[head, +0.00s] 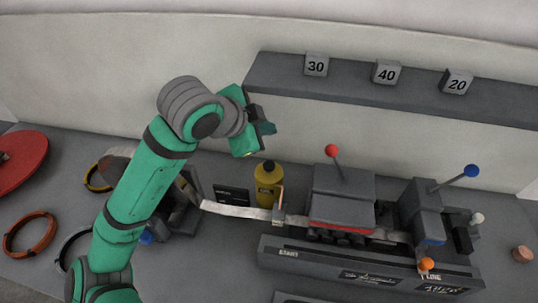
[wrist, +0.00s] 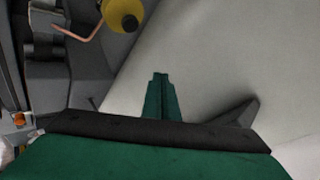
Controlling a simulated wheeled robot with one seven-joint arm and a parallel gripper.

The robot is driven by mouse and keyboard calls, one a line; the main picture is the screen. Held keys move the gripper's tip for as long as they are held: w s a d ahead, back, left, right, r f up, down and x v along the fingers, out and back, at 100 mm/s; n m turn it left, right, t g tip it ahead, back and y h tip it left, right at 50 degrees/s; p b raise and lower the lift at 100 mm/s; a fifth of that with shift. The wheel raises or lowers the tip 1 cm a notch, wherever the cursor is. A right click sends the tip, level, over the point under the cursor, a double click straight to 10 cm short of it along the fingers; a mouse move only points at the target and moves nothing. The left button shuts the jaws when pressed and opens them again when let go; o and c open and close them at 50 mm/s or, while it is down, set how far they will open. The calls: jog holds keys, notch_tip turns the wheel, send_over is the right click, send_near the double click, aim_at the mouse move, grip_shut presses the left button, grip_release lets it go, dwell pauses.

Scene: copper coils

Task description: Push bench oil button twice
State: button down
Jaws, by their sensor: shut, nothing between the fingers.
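A grey machine (head: 342,198) with a red-knobbed lever stands right of the bottle; a blue-knobbed lever (head: 471,171) is farther right. A shelf (head: 420,95) with numbered blocks runs along the wall. Coil rings (head: 30,234) lie at left. Space above the bottle looks clear.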

aim_at(266, 167)
jog(key=shift+a+f, duration=0.15)
jog(key=shift+f, duration=0.35)
jog(key=shift+w, duration=0.1)
jog(key=shift+w+f, duration=0.1)
jog(key=shift+f, duration=4.3)
jog(key=shift+f, duration=0.25)
jog(key=shift+f, duration=0.2)
